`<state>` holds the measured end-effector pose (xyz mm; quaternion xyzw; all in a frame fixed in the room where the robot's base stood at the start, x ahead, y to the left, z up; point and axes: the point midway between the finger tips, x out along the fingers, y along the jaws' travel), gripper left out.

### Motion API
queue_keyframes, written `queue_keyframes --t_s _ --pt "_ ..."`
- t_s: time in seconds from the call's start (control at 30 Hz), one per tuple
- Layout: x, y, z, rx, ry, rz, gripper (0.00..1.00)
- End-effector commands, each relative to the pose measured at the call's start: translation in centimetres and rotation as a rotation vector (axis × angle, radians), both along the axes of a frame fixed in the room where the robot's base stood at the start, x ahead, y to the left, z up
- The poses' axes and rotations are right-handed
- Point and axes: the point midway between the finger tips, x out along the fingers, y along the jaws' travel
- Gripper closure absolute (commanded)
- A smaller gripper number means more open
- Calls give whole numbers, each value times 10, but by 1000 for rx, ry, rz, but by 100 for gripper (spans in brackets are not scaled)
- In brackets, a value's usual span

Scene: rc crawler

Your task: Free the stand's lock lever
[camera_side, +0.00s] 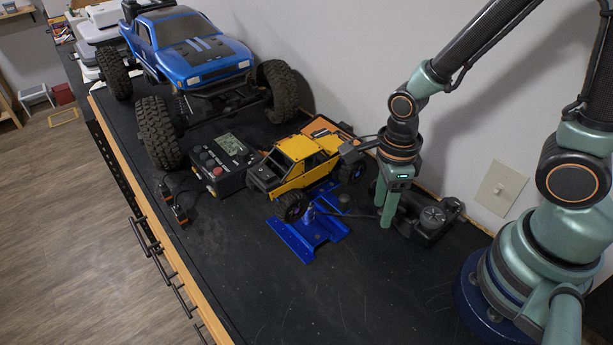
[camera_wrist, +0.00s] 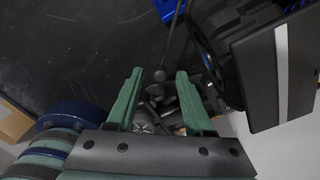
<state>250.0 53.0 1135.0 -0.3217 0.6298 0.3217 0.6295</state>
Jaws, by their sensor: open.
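The blue stand (camera_side: 300,243) sits on the dark bench top, with a yellow crawler (camera_side: 295,160) on it. A corner of the stand shows at the top of the wrist view (camera_wrist: 166,8). The lock lever (camera_side: 350,215) is a thin dark rod running from the stand toward my gripper. In the wrist view the lever (camera_wrist: 172,45) ends in a dark round knob (camera_wrist: 158,75). My gripper (camera_side: 386,215) points down, open, to the right of the stand. In the wrist view the knob appears between my fingertips (camera_wrist: 160,74); I cannot tell whether they touch it.
A black device with a round knob (camera_side: 433,217) stands close to the right of my gripper, near the wall. A black control box (camera_side: 222,163) and a large blue truck (camera_side: 190,50) stand to the left. The front bench top is clear.

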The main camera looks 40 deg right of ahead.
Motion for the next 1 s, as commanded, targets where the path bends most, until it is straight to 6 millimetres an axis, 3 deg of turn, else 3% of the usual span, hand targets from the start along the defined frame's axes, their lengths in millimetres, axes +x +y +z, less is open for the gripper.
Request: queue_keyframes --t_s 0.63,1.0 --pt "1 0 98 1 -7 0 48" --pt "0 0 113 0 -1 0 48"
